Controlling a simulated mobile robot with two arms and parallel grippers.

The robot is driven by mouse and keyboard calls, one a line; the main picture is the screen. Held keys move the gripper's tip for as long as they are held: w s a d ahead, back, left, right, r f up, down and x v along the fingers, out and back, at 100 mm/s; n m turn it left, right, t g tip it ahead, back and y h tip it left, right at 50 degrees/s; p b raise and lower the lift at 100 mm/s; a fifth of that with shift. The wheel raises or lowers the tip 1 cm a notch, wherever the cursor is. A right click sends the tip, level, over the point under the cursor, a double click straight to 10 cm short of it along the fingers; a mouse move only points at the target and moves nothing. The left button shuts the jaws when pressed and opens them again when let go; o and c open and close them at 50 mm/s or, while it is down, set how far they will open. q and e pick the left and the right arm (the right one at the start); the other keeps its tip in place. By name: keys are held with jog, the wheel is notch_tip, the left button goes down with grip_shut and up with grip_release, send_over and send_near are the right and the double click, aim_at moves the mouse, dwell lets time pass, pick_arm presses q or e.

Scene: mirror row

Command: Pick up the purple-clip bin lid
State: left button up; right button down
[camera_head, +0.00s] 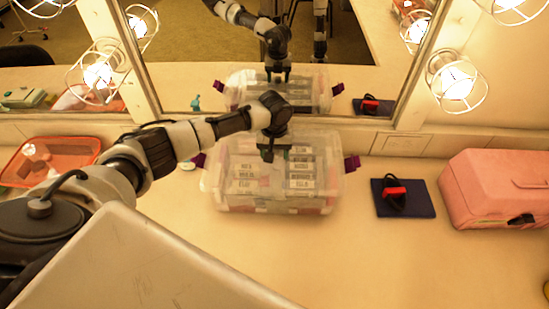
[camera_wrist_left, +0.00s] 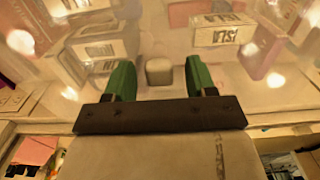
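A clear plastic bin (camera_head: 272,203) with purple clips at its left and right sides stands on the counter, filled with several labelled boxes. Its clear lid (camera_head: 325,150) is on top, and labels show through it. A small pale knob (camera_wrist_left: 159,71) on the lid shows in the left wrist view. My left gripper (camera_head: 274,155) points down over the lid's middle. In the left wrist view its green fingers (camera_wrist_left: 160,78) are apart on either side of the knob, with a gap on each side. Whether the fingertips touch the lid is unclear. My right gripper is not in view.
A mirror (camera_head: 180,75) behind the bin reflects it and my arm. A dark blue pad (camera_head: 422,201) with a red-and-black item lies right of the bin, then a pink case (camera_head: 495,185). An orange tray (camera_head: 55,150) is at left. The front counter is clear.

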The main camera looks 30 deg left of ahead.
aim_at(278, 153)
pick_arm(q)
jog(key=c, duration=0.9)
jog(key=shift+c, duration=0.3)
jog(key=shift+r, duration=0.1)
jog(key=shift+r, duration=0.1)
jog(key=shift+r, duration=0.3)
jog(key=r+b, duration=0.1)
jog(key=d+r, duration=0.1)
jog(key=r, duration=0.1)
jog(key=shift+d+r+b, duration=0.15)
jog(key=shift+r+b, duration=0.1)
jog(key=shift+b, duration=0.15)
jog(key=d+r+b, duration=0.2)
jog(key=d+r, duration=0.4)
jog(key=d, duration=0.4)
jog(key=shift+w+d+r+b, duration=0.15)
jog(key=shift+d+r+b, duration=0.1)
jog(key=shift+r+b, duration=0.05)
